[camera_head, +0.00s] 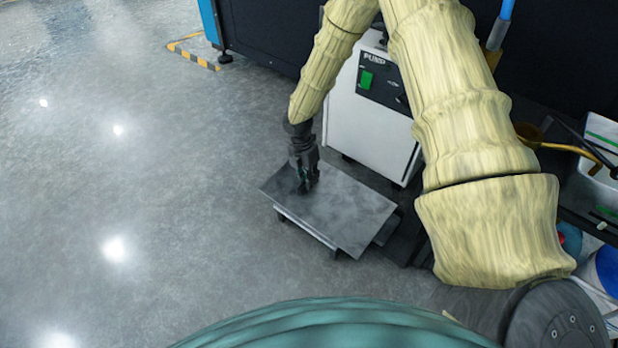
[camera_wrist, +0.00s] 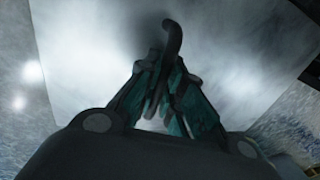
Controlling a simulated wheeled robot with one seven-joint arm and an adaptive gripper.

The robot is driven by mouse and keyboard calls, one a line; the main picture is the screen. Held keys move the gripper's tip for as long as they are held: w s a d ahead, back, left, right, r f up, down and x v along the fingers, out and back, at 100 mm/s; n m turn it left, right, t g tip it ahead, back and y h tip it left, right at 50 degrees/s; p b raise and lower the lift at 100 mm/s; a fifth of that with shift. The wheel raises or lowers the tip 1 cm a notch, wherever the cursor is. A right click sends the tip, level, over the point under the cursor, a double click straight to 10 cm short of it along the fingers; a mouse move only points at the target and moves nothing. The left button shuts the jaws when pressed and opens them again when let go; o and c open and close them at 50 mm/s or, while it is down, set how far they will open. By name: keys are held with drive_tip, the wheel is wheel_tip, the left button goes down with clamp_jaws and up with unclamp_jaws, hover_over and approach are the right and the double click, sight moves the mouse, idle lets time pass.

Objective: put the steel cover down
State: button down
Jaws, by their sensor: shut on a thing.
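The steel cover (camera_head: 345,208) is a flat grey rectangular plate, roughly level, low in front of the white pump unit. In the wrist view the cover (camera_wrist: 85,50) fills most of the upper picture. My gripper (camera_head: 308,184) is over its far left part, pointing down. In the wrist view my gripper (camera_wrist: 163,100) is shut on the cover's dark curved handle (camera_wrist: 172,38); the fingers hide its lower part. Dark supports or feet show below the cover's near edge. I cannot tell whether the cover rests on them or hangs just above.
The white pump unit (camera_head: 368,125) stands close behind the cover. A dark machine (camera_head: 265,35) is at the back. At the right are a shelf with a yellow-handled item (camera_head: 570,148) and a white bin (camera_head: 603,135). The grey floor (camera_head: 130,200) at the left is clear.

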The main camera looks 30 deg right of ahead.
drive_tip(key=shift+s+f, duration=0.1)
drive_tip(key=shift+f, duration=0.5)
idle(0.3)
drive_tip(key=c, duration=1.5)
unclamp_jaws()
drive_tip(key=shift+f, duration=0.1)
drive_tip(key=shift+r, duration=0.2)
